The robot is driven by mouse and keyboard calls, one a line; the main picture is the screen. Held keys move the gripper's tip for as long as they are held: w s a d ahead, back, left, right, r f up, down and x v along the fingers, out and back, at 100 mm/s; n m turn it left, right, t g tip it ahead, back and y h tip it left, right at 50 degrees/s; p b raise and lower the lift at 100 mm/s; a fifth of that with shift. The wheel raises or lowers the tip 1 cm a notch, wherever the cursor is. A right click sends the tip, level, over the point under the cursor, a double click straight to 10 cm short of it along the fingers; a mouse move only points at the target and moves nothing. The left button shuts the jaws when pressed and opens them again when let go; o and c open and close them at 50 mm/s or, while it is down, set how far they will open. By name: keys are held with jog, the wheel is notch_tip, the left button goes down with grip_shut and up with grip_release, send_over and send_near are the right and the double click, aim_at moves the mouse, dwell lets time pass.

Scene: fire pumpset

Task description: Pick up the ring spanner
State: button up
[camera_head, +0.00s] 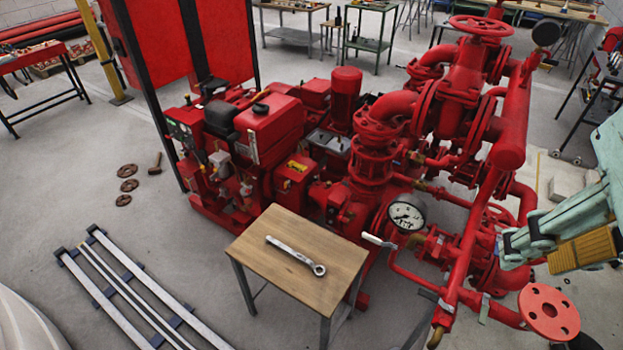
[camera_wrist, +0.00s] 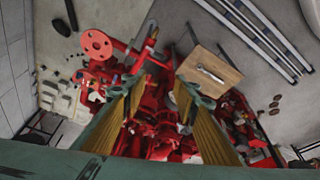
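The ring spanner (camera_head: 295,254) is a long silver tool lying flat on a small wooden-topped table (camera_head: 262,274) in the head view, its ring end toward the lower right. In the wrist view the spanner (camera_wrist: 211,73) shows small on the table (camera_wrist: 225,75), right of the fingers. My gripper (camera_head: 528,246) is at the right edge of the head view, well right of the table and apart from the spanner. In the wrist view my gripper (camera_wrist: 160,82) is open, with its yellow-padded fingers apart and nothing held between them.
The red pumpset (camera_head: 370,150) with pipes, a pressure gauge (camera_head: 406,214) and a red flange (camera_head: 549,311) stands behind and right of the table, between it and my gripper. Metal rails (camera_head: 130,290) lie on the floor at left.

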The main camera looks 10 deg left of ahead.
jog(key=w+a+f+n+h, duration=0.1)
jog(key=w+f+n, duration=0.15)
jog(key=w, duration=0.75)
jog(key=w+f+n, duration=0.1)
jog(key=w+f, duration=0.2)
jog(key=w, duration=0.7)
jog(key=w+a+f+n, duration=0.1)
jog(key=w+a+f, duration=0.35)
jog(key=w, duration=0.25)
jog(key=w+a+f+n, duration=0.2)
jog(key=w+a+f, duration=0.2)
jog(key=w+f, duration=0.25)
jog(key=w+a+f+n+y+p, duration=0.1)
jog(key=w+a+f+n, duration=0.1)
jog(key=w+a+f, duration=0.4)
jog(key=w+a+f+n+y, duration=0.1)
jog(key=a+f+n+y, duration=0.1)
jog(key=a+f, duration=0.65)
jog(key=s+a+f+n, duration=0.1)
jog(key=a+f, duration=0.3)
jog(key=f, duration=0.3)
jog(key=s+a+f+g+y, duration=0.1)
jog(key=s+a+f, duration=0.1)
jog(key=a+f, duration=0.2)
jog(key=s+a+f+n+g+y, duration=0.1)
jog(key=a+f, duration=0.3)
jog(key=f, duration=0.5)
jog(key=shift+s+f+n, duration=0.35)
jog(key=shift+s, duration=0.1)
